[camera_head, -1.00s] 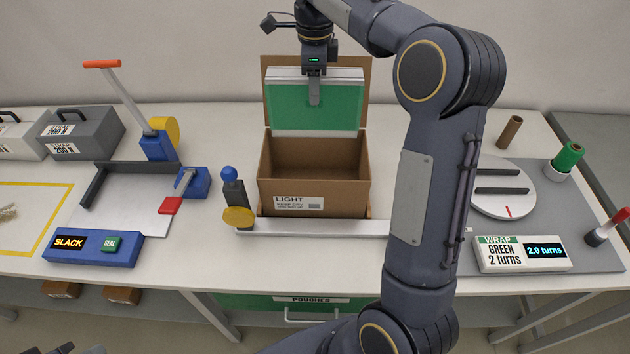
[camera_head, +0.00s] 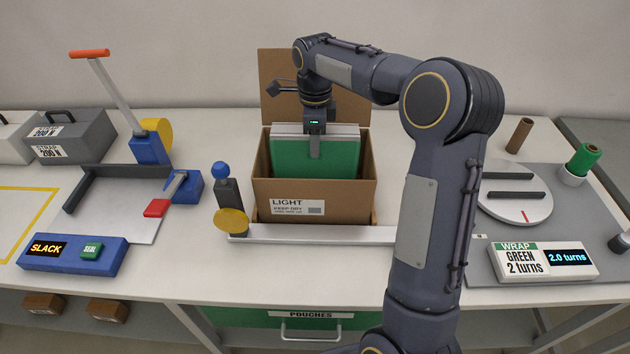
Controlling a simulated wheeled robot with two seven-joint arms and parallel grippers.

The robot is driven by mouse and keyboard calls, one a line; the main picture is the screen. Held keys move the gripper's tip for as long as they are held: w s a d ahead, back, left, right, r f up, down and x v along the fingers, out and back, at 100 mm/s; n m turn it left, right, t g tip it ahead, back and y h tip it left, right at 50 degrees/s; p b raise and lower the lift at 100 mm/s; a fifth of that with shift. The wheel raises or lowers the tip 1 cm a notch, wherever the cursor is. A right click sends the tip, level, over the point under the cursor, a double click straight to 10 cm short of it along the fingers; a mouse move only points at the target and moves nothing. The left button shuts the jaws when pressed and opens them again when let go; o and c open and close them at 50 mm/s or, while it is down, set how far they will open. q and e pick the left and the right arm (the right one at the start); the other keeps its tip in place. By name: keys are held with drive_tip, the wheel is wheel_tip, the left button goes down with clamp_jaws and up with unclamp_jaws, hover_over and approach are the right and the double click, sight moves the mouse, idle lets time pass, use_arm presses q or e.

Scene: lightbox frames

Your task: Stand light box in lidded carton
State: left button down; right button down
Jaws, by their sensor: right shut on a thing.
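The light box is a flat green panel with a pale grey edge (camera_head: 290,160). It stands upright with its lower part inside the brown carton (camera_head: 345,202), whose front carries a label reading LIGHT, KEEP DRY. The carton's lid (camera_head: 277,85) stands open at the back. My right gripper (camera_head: 315,150) is shut on the top edge of the light box, near its middle. The front wall hides the box's lower edge, so I cannot tell whether it touches the carton floor. My left gripper is not in view.
A pale rail (camera_head: 330,235) runs in front of the carton. A post with a blue knob and yellow disc (camera_head: 231,219) stands at its left.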

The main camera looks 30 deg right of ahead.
sight(315, 162)
wheel_tip(315, 162, down, 7)
drive_tip(key=shift+f+p, duration=0.15)
drive_tip(key=shift+p, duration=0.25)
drive_tip(key=shift+f, duration=0.1)
drive_tip(key=c, duration=0.7)
unclamp_jaws()
